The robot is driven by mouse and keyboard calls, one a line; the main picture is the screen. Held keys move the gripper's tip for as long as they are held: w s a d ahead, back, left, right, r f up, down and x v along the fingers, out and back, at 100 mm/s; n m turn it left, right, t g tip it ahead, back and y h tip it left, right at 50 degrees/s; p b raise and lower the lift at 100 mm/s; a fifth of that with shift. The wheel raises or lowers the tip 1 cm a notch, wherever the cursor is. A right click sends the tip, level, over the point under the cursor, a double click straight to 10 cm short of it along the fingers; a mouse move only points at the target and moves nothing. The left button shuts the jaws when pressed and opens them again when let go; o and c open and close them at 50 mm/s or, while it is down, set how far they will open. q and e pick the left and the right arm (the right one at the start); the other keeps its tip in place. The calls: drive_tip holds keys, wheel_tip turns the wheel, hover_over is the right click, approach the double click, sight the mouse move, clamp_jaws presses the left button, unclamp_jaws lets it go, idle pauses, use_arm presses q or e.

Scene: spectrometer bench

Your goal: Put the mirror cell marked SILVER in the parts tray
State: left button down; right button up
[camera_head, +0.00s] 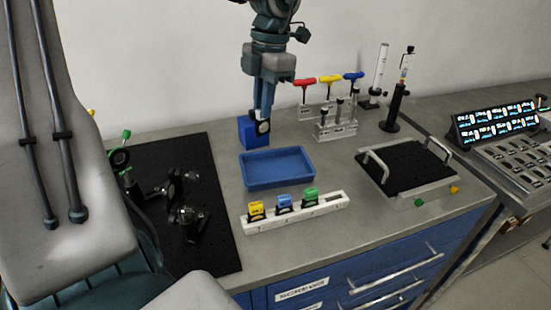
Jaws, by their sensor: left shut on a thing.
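My left gripper (264,112) points straight down behind the blue open tray. It is shut on a small dark mirror cell (263,127) with a pale round face, held in front of a blue box (247,132). I cannot read any mark on the cell, nor tell whether it touches the box. The blue parts tray (278,169) lies flat on the bench, nearer than the gripper, and looks empty. My right gripper is not in view.
A white rack (330,206) with yellow, blue and green pieces stands in front of the tray. A black breadboard (210,255) with optical mounts lies left. Colored T-handle tools (330,79), a handled black plate (405,168) and upright posts (394,110) stand right.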

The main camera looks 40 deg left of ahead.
sight(265, 128)
use_arm(q)
drive_tip(key=m, duration=0.1)
drive_tip(key=f+m+b, duration=0.1)
drive_tip(key=m, duration=0.1)
drive_tip(key=shift+f, duration=0.1)
drive_tip(key=shift+w+a+f+m+y, duration=0.15)
drive_tip(key=shift+a+f+m+y, duration=0.2)
drive_tip(key=shift+m, duration=0.45)
wheel_tip(265, 128, down, 6)
drive_tip(key=shift+d+f, duration=0.1)
drive_tip(key=shift+f, duration=0.15)
wheel_tip(265, 128, down, 2)
drive_tip(key=shift+d+f, duration=0.1)
drive_tip(key=shift+f, duration=0.45)
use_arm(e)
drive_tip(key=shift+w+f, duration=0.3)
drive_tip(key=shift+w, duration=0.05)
